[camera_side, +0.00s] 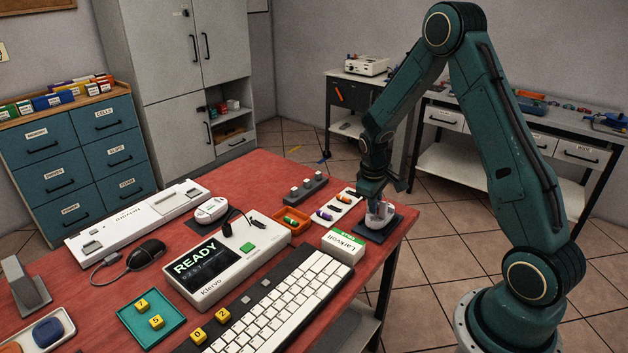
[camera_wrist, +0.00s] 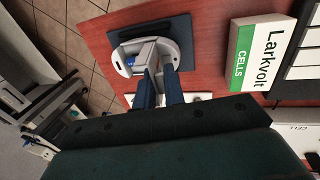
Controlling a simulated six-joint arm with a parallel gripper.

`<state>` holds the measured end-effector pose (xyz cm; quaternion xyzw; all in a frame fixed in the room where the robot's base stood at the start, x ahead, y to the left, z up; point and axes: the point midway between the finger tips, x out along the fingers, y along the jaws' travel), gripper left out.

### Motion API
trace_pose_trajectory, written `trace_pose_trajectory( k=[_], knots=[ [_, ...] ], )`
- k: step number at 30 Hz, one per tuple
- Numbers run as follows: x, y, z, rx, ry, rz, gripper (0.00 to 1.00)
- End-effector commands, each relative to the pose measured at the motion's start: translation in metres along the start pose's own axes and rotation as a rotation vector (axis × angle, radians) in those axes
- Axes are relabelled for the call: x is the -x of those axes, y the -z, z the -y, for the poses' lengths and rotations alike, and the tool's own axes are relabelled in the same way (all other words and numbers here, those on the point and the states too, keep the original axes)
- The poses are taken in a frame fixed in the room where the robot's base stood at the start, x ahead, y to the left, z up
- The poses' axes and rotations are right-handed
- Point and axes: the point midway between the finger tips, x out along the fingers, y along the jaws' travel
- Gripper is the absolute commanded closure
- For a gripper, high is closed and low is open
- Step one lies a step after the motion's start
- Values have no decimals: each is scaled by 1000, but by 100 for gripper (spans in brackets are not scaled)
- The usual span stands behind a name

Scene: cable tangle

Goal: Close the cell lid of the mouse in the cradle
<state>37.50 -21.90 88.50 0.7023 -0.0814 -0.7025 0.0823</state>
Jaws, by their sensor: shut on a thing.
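A white mouse (camera_side: 388,212) sits in a dark cradle (camera_side: 384,232) at the right end of the red table. In the wrist view the mouse (camera_wrist: 176,50) lies on the dark cradle pad (camera_wrist: 183,27) with its cell bay uncovered. A small blue patch shows inside the bay. A grey flap (camera_wrist: 146,53), apparently the cell lid, stands up from the mouse. My gripper (camera_side: 374,200) is down at the mouse. Its dark blue fingers (camera_wrist: 160,78) are shut on the flap's edge, and they partly hide it.
The Larkvolt cells box (camera_side: 343,243) stands close to the cradle. Nearby are a white tray with cells (camera_side: 349,195), an orange tray (camera_side: 292,217), a white keyboard (camera_side: 290,305) and a READY tester (camera_side: 228,262). The table edge lies just right of the cradle.

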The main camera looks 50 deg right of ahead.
Motion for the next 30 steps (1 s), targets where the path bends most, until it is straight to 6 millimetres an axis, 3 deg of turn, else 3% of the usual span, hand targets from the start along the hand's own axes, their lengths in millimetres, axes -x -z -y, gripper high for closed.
trace_pose_trajectory(
  k=[11,30],
  knots=[
    [0,0,-12,-7,137,-2,100],
    [-10,0,-34,-6,564,-1,100]
  ],
)
